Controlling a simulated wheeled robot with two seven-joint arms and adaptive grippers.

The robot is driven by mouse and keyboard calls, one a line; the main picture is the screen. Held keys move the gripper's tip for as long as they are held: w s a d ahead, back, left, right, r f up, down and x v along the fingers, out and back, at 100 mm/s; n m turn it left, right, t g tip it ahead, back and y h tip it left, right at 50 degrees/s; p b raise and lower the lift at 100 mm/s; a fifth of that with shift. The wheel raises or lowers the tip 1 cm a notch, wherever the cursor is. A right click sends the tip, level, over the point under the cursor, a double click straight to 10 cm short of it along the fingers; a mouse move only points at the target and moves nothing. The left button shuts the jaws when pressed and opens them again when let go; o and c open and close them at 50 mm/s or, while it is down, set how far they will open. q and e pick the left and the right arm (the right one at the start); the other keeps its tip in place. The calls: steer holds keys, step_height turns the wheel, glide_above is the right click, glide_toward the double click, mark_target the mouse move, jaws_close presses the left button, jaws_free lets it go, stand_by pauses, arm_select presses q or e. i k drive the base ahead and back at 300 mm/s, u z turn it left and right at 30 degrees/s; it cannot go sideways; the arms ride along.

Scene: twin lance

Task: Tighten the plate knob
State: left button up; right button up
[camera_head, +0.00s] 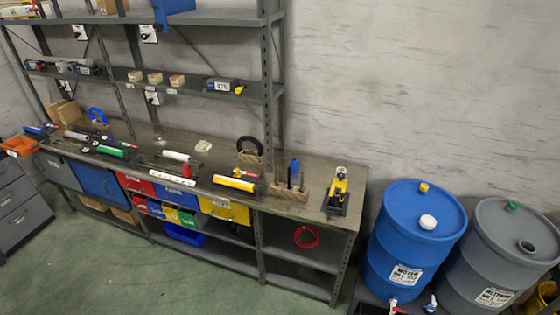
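I cannot make out a plate knob for certain at this distance. A yellow device on a dark base plate (338,192) stands at the right end of the workbench (310,211). It has a pale round part near its top, too small to identify. A yellow cylindrical tool (234,184) lies near the bench's front edge, and a red-knobbed item (187,171) is left of it. Neither of my grippers is in view.
A shelf rack (270,100) rises behind the bench. A wooden block with upright tools (288,188) stands left of the yellow device. A blue drum (408,245) and a grey drum (500,262) stand at right. Green floor (120,270) in front is clear.

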mark_target(341, 176)
steer(key=u, duration=0.35)
steer(key=i, duration=1.35)
steer(key=z, duration=0.65)
